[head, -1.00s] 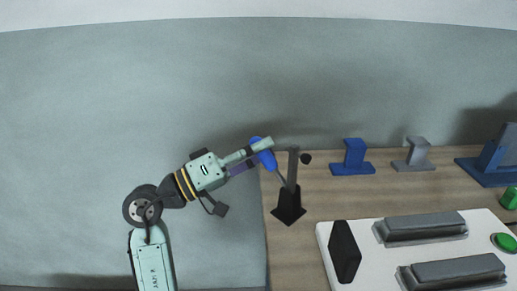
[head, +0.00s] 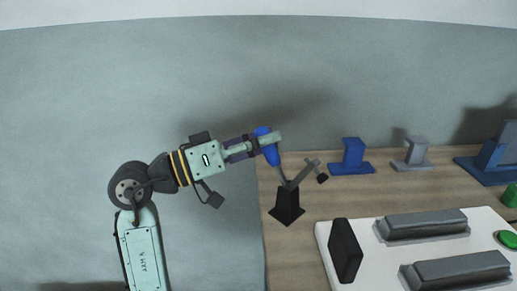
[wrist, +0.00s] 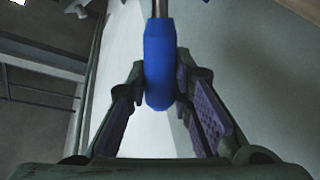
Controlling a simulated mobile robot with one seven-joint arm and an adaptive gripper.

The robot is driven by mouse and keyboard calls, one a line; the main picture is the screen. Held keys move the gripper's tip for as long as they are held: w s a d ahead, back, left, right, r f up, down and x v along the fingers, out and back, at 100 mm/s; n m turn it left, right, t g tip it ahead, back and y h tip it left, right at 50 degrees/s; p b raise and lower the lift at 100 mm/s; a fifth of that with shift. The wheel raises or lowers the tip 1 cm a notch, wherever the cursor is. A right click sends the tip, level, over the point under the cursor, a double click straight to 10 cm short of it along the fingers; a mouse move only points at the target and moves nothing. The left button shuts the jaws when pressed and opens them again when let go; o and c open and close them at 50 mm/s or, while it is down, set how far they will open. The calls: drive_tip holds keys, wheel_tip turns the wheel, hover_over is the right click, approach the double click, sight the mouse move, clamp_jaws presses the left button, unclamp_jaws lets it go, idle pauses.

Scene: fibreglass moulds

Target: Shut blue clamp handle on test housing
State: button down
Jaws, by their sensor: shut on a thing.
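The blue clamp handle (head: 270,150) rises from the toggle clamp on the left part of the bench, leaning a little left. The clamp has a black base (head: 287,207) and a grey arm (head: 304,173), which slants up to the right and ends in a black tip (head: 322,178) in the air. My gripper (head: 276,140) is shut on the upper part of the handle. In the wrist view, the handle (wrist: 160,60) sits between the purple-padded fingers of my gripper (wrist: 160,90). I cannot tell which part is the test housing.
A white panel (head: 375,275) with grey blocks (head: 425,225) and a black block (head: 344,252) lies right of the clamp. Blue (head: 353,155) and grey (head: 414,153) stands are behind. A green button (head: 508,239) is at the right.

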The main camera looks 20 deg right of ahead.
drive_tip(key=shift+s+d+r+m+g+y+b, duration=0.2)
drive_tip(key=shift+s+d+r+m, duration=0.1)
drive_tip(key=shift+s+m, duration=0.25)
drive_tip(key=shift+s+d+r+m+g+y+b, duration=0.2)
drive_tip(key=shift+s+r+m, duration=0.1)
drive_tip(key=shift+m, duration=0.45)
drive_tip(key=c, duration=1.4)
unclamp_jaws()
drive_tip(key=shift+a, duration=0.15)
drive_tip(key=s+a, duration=0.1)
drive_tip(key=a, duration=1)
drive_tip(key=shift+a+f, duration=0.3)
drive_tip(key=shift+a, duration=0.1)
